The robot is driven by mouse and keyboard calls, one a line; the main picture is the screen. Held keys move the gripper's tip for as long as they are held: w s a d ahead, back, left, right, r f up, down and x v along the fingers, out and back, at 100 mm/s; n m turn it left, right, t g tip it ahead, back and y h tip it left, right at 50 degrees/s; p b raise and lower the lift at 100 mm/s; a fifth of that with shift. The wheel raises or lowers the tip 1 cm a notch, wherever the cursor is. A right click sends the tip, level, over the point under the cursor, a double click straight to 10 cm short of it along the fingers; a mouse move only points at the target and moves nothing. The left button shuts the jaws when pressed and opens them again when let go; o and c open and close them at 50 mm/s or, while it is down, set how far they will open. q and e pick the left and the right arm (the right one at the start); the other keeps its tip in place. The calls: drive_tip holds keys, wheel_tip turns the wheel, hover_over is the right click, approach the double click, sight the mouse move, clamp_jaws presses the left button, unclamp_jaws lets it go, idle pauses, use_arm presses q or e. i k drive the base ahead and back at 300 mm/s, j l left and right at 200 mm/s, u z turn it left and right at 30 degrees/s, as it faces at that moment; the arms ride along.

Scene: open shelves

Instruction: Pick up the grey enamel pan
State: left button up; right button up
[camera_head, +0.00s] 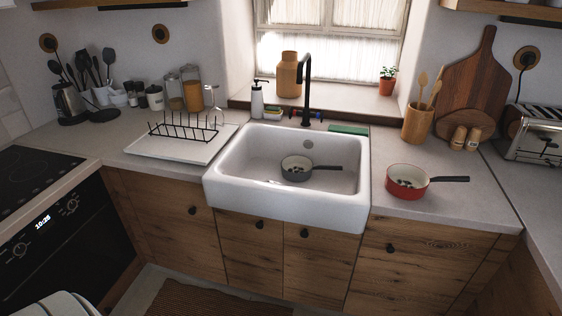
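A small grey pan (296,172) sits inside the white sink basin, with its dark handle (328,168) pointing right. It has some dark spots or bits inside that are too small to make out. A red pan (404,189) stands on the counter right of the sink, its dark handle also pointing right, with dark bits inside. Neither of my grippers shows in the head view.
The white sink (290,215) has a raised front wall, and a tall black faucet (306,90) rises behind it. A dish rack (183,128) on a white tray stands to the left. A utensil holder (417,123), cutting boards (468,85) and toaster (540,135) stand at right.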

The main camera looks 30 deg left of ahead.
sight(294, 167)
drive_tip(key=u, duration=0.95)
